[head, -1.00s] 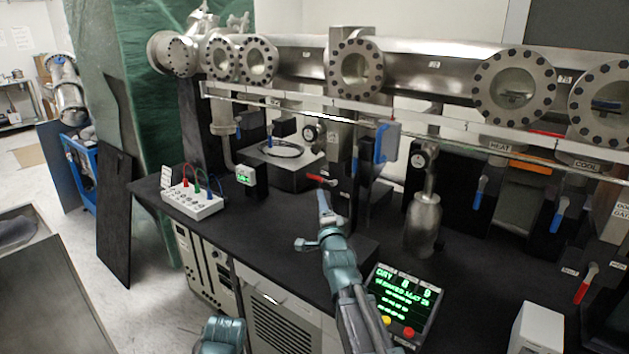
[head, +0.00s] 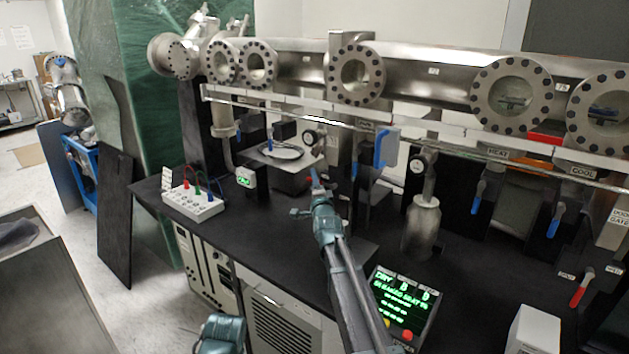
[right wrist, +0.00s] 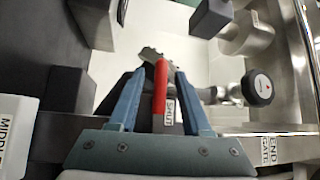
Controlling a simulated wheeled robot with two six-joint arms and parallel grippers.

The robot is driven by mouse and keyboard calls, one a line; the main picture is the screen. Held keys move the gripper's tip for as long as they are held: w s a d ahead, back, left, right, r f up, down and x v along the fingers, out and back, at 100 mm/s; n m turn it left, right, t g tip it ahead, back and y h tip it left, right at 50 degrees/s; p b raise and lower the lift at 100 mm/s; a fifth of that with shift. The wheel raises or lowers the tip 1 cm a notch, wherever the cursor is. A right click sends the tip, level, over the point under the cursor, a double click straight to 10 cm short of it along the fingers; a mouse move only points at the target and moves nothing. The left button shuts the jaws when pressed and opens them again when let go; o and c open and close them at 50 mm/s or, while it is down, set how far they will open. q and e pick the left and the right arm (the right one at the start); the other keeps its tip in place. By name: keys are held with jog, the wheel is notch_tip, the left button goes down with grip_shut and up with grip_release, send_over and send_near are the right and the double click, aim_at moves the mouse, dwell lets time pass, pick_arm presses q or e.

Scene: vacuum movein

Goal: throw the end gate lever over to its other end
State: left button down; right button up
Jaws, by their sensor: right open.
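The end gate lever (right wrist: 159,95) has a red handle in the right wrist view, beside a label reading SHUT (right wrist: 169,111). My right gripper (right wrist: 158,74) is open, with one blue finger on each side of the red handle and visible gaps between. In the head view my right gripper (head: 316,175) reaches over the bench from below and hides the lever. A teal part of my own body shows at the bottom of the head view; the left gripper's fingers do not show.
Blue levers (head: 478,197) hang further right in the head view. A green-lit display (head: 402,300) stands beside my right arm. A terminal box (head: 194,201) stands left.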

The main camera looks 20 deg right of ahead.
grip_shut()
dwell(1.5)
